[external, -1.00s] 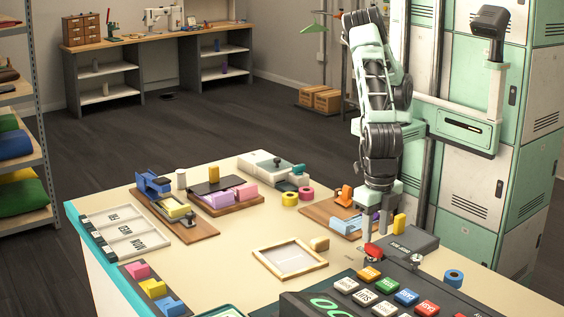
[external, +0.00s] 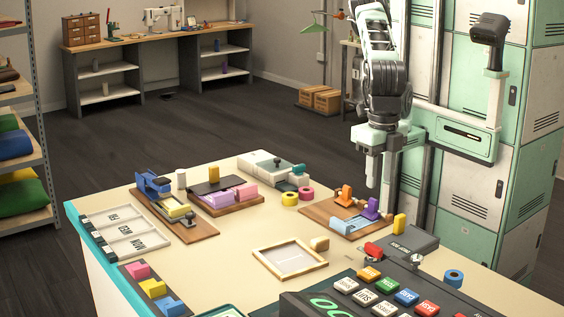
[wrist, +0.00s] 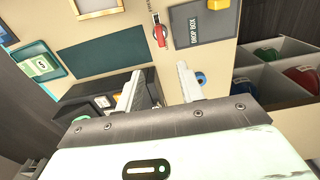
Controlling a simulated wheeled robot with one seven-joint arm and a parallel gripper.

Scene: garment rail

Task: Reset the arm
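My gripper (external: 379,180) hangs pointing down at the right side of the table, raised above the wooden board (external: 318,215) with the orange and purple pieces. Its two pale fingers stand apart with nothing between them. In the wrist view my gripper (wrist: 165,84) also shows its fingers spread and empty, with the table below. My arm is bent above it in front of the green lockers.
The table holds a wooden frame (external: 260,263), a grey drop box plate (external: 408,241), a red-handled device (external: 373,250), a blue tape roll (external: 453,277) and a dark panel of coloured keys (external: 345,302). Green lockers (external: 480,190) stand close behind my arm.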

